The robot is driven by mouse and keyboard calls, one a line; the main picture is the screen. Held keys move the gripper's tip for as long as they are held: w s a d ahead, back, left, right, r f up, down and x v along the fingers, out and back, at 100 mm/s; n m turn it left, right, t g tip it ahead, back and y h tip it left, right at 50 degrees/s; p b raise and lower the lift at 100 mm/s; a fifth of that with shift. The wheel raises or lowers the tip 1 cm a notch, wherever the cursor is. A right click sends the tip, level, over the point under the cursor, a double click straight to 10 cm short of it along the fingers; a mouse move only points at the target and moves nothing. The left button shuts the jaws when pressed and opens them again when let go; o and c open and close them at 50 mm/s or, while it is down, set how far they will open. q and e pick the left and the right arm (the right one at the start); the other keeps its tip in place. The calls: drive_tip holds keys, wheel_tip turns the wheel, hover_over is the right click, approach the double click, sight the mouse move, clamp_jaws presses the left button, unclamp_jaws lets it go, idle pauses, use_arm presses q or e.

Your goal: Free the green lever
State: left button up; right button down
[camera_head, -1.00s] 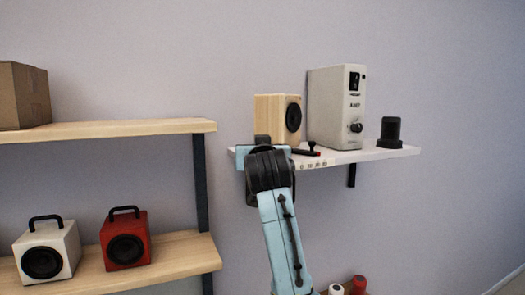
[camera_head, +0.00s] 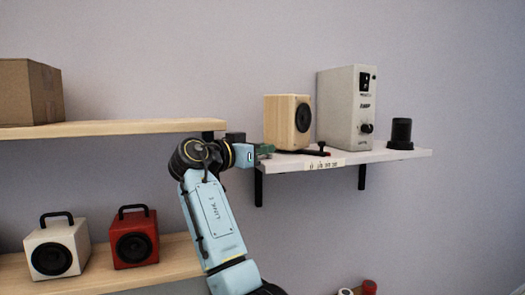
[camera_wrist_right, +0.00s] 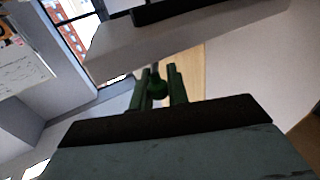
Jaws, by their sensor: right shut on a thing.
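A green lever (camera_head: 264,149) shows at the left end of the small white wall shelf (camera_head: 385,157). My right gripper (camera_head: 257,152) reaches it from the left, its arm rising from below. In the right wrist view, a rounded green piece of the lever (camera_wrist_right: 157,90) sits between the two dark fingers of the right gripper (camera_wrist_right: 160,85), which are shut on it. How the lever is fixed is hidden. My left gripper is in neither view.
On the white shelf stand a wooden speaker (camera_head: 287,122), a tall pale speaker box (camera_head: 346,108) and a black cylinder (camera_head: 400,134). A wooden rack (camera_head: 120,127) at left holds a carton (camera_head: 30,92) and white (camera_head: 56,249) and red (camera_head: 135,240) speakers.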

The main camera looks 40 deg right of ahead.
drive_tip(key=shift+m+g, duration=0.5)
drive_tip(key=shift+g, duration=0.4)
drive_tip(key=c, duration=1.4)
unclamp_jaws()
drive_tip(key=shift+w, duration=0.1)
drive_tip(key=shift+o, duration=0.2)
drive_tip(key=shift+a+f, duration=0.1)
drive_tip(key=shift+a, duration=0.35)
drive_tip(key=a+b, duration=0.4)
drive_tip(key=a, duration=0.8)
drive_tip(key=shift+s+a, duration=0.2)
drive_tip(key=shift+a, duration=0.05)
